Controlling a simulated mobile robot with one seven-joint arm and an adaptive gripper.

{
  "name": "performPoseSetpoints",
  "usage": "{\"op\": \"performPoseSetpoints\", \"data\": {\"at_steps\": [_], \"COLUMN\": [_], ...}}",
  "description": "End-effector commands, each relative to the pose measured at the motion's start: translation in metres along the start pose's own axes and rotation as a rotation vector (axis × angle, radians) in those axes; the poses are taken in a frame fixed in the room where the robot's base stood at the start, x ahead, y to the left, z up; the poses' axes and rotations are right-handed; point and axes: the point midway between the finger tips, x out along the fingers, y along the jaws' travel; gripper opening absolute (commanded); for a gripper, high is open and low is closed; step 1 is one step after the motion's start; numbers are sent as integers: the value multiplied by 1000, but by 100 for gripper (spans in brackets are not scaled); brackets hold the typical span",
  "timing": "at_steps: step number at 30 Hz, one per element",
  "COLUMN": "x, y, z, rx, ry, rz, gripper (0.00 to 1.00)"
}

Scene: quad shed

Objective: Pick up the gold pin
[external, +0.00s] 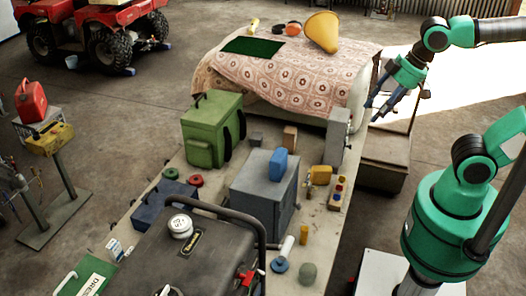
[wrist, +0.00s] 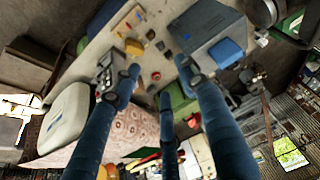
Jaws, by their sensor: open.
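A small upright yellow-gold cylinder (external: 304,234) stands near the front right of the workbench, and it looks most like the gold pin. A small wooden block (external: 337,194) with coloured round parts, one of them yellow, lies farther back by the right edge. I cannot tell for sure which is meant. My gripper (external: 390,107) is open and empty, in the air right of the bench's far end, well away from both. In the wrist view, its blue fingers (wrist: 160,78) are spread above the bench. I cannot make out the pin there.
A grey box (external: 264,192) with a blue item on top stands left of the cylinder. A yellow block (external: 320,175), a green case (external: 212,130) and a grey metal piece (external: 337,137) also stand on the bench. A cloth-covered table (external: 285,75) is behind.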

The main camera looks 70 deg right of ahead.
Motion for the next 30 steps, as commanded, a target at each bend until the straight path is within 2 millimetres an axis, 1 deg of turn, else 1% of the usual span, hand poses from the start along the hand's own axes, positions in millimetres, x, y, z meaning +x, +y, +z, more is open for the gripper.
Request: {"op": "performPoseSetpoints", "data": {"at_steps": [1,6,8,12,16,19,23,27,30], "x": [10,45,60,95,130,159,198,240,267], "y": [-6,-27,-36,-57,-79,-97,-121,-147,-163], "z": [-7,-32,-39,-53,-61,-64,-64,-57,-51], "rx": [-16,-70,-90,-136,-180,-213,-258,-305,-335], "ry": [-23,-85,-108,-160,-208,-245,-292,-343,-372], "rz": [-7,-27,-33,-47,-57,-64,-72,-78,-81], "gripper": [43,43,43,43,43,43,43,43,43]}}
